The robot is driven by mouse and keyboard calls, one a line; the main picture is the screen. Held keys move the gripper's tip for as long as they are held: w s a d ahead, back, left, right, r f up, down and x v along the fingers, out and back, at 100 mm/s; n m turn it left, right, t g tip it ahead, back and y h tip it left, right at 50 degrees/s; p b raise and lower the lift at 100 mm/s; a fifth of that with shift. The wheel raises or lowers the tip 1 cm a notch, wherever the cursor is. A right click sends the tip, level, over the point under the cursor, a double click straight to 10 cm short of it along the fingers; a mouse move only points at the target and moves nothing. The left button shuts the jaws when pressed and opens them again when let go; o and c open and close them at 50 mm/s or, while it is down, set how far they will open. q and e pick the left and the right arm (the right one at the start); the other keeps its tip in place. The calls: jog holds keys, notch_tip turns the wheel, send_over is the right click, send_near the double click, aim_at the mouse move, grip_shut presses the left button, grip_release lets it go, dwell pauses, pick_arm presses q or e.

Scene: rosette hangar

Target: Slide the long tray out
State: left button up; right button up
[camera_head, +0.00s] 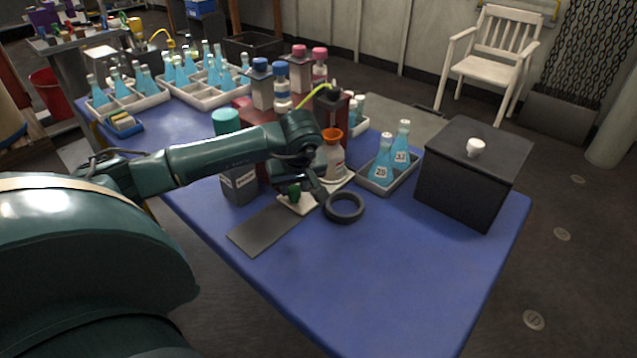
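Several trays stand on the blue table (390,265). A long white divided tray (208,103) at the back holds many flasks of blue liquid. Another white tray (145,104) with blue flasks lies to its left. A short grey tray (403,182) at the right holds two blue flasks. My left arm comes in from the left, and my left gripper (308,195) points down near a small white piece (297,206) with a green top. Whether it touches or grips this piece, and how far the fingers are apart, is unclear. My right gripper is not in view.
A black ring (344,208) and a dark flat plate (262,230) lie near the gripper. A black box (465,190) stands at the right. The table's front is clear.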

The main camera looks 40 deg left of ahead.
pick_arm(q)
jog(key=c, duration=0.3)
jog(key=shift+s+a, duration=0.15)
jog(key=shift+s, duration=1.35)
jog(key=shift+s+a, duration=0.1)
jog(key=shift+s, duration=1.35)
jog(key=shift+s+a, duration=0.15)
jog(key=shift+s, duration=1.3)
jog(key=shift+s+a+b, duration=0.2)
jog(key=shift+s+b, duration=0.45)
jog(key=shift+s, duration=1.95)
jog(key=o, duration=0.7)
jog(key=shift+w, duration=0.1)
